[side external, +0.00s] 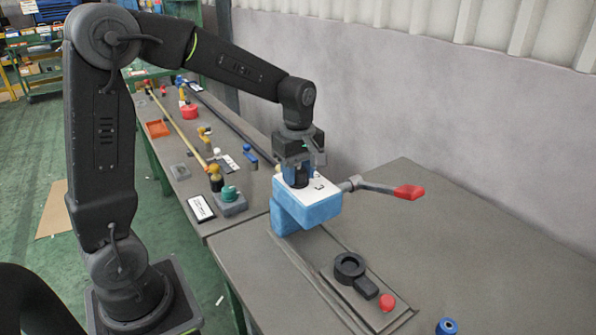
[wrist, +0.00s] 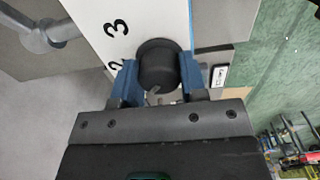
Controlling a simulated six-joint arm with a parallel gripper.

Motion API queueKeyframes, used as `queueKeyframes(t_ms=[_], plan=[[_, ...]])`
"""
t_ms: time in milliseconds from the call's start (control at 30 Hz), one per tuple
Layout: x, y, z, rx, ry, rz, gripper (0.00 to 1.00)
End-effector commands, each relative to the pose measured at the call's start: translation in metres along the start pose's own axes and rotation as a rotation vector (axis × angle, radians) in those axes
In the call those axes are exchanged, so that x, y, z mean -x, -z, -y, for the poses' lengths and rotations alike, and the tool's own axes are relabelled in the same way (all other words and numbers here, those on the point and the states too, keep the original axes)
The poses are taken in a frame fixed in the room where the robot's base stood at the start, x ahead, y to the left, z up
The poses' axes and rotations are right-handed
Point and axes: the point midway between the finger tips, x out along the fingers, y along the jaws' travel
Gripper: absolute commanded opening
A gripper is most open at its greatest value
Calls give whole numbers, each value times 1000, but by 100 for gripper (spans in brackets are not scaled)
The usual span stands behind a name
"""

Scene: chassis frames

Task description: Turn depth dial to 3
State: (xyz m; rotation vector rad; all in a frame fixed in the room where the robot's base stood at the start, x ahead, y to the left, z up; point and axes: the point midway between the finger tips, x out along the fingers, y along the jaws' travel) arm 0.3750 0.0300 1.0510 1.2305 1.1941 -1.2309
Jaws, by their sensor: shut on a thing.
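The depth dial is a black round knob (wrist: 158,66) with a pale pointer mark, on a white numbered plate (wrist: 122,32). The numerals 3 and 2 show to the left of the knob in the wrist view; other marks are hidden. The plate tops a blue machine head (side external: 308,212) in the side view. My gripper (wrist: 157,82) points down over the plate, its blue fingers shut on the knob from both sides. It also shows in the side view (side external: 296,178), where it hides much of the knob. The pale mark points towards my gripper's body, away from the numeral 3.
A lever with a red handle (side external: 408,192) sticks out to the right of the blue head. Below it are a black ring-shaped clamp (side external: 350,268) and a red knob (side external: 387,302). The bench is clear at the right.

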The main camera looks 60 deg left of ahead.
Motion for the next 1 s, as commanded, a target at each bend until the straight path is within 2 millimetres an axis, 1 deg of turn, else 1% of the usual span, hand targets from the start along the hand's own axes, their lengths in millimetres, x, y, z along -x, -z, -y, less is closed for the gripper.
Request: queueKeyframes(t_ms=[267, 1000], plan=[[0, 0, 0, -156, 0, -1, 15], [0, 0, 0, -850, 0, -2, 15]])
